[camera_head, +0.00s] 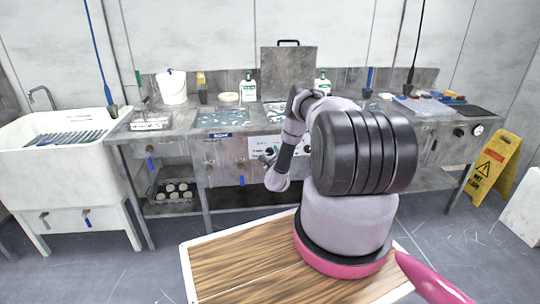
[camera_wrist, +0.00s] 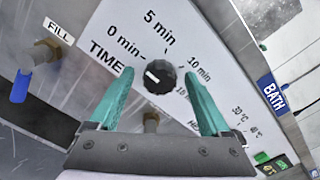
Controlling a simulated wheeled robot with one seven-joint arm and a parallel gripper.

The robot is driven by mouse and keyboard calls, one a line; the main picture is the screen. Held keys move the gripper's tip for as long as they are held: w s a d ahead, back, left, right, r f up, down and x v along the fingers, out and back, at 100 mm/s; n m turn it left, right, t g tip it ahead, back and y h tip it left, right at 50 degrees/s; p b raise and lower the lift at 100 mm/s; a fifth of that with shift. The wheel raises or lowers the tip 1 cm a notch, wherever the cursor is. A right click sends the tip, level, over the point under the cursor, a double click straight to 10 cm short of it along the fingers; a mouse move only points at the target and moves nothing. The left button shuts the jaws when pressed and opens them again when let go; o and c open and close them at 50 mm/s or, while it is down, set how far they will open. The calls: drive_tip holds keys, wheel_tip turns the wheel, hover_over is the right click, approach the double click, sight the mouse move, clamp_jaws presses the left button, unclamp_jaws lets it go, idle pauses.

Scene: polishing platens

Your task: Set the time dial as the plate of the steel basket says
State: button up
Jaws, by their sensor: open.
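The time dial (camera_wrist: 158,76) is a black round knob on a white panel (camera_wrist: 130,30), below the "5 min" mark in the wrist view. Its white pointer line lies on its left side, towards the "0 min" label. My gripper (camera_wrist: 158,100) is open, with one teal finger on each side of the dial; I cannot tell whether they touch it. In the head view my gripper (camera_head: 268,158) is at the panel (camera_head: 258,146) on the bench front, partly hidden by my arm. A small metal basket (camera_head: 150,123) seems to stand on the bench's left end; its plate is unreadable.
A blue-handled valve marked FILL (camera_wrist: 20,86) is left of the panel, and a blue BATH label (camera_wrist: 271,91) is right. A white sink (camera_head: 60,135) stands left of the bench (camera_head: 180,131). A yellow wet-floor sign (camera_head: 493,168) stands at the right.

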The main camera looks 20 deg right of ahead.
clamp_jaws()
drive_tip(key=m, duration=0.5)
drive_tip(key=shift+d, duration=0.1)
drive_tip(key=m, duration=0.6)
drive_tip(key=shift+m, duration=0.4)
drive_tip(key=m, duration=0.6)
drive_tip(key=shift+s+d, duration=0.1)
drive_tip(key=shift+d, duration=0.05)
drive_tip(key=m, duration=0.5)
drive_tip(key=shift+f+m, duration=0.1)
drive_tip(key=shift+m, duration=0.3)
